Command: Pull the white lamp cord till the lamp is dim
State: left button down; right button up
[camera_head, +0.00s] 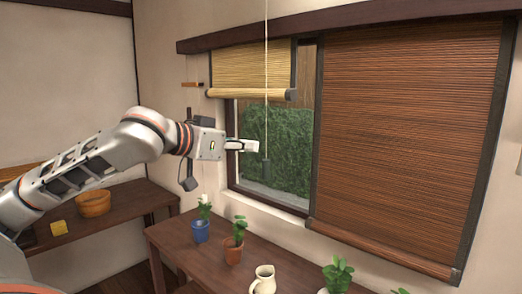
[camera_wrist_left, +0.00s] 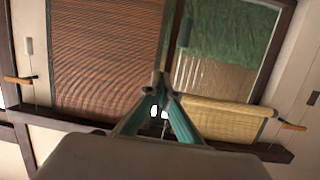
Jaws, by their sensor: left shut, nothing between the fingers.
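A thin white cord (camera_head: 267,60) hangs from above the top edge in the head view, in front of the window. A dark cylindrical weight (camera_head: 266,168) is at its lower end. A dark cylinder, seemingly this weight (camera_wrist_left: 185,32), shows past my fingertips in the left wrist view. My left gripper (camera_head: 256,146) is shut and empty, just left of the cord and slightly above the weight; whether it touches the cord is unclear. Its fingertips meet in the left wrist view (camera_wrist_left: 160,82). The lamp is out of view. My right gripper is not in view.
A raised yellow blind (camera_head: 252,68) and a lowered brown blind (camera_head: 405,140) cover parts of the window. Below, a wooden table (camera_head: 205,262) holds a blue pot (camera_head: 201,231), a terracotta pot (camera_head: 233,250) and a white jug (camera_head: 263,280). A side shelf holds a wooden bowl (camera_head: 93,203).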

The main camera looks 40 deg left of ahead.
aim_at(266, 169)
pick_arm(q)
jog(key=shift+n+y, duration=0.5)
jog(key=shift+y, duration=0.1)
jog(key=a, duration=0.1)
jog(key=a+r, duration=0.1)
jog(key=s+a+r, duration=0.1)
jog(key=shift+a, duration=0.25)
jog(key=shift+w+d, duration=0.1)
jog(key=shift+w, duration=0.05)
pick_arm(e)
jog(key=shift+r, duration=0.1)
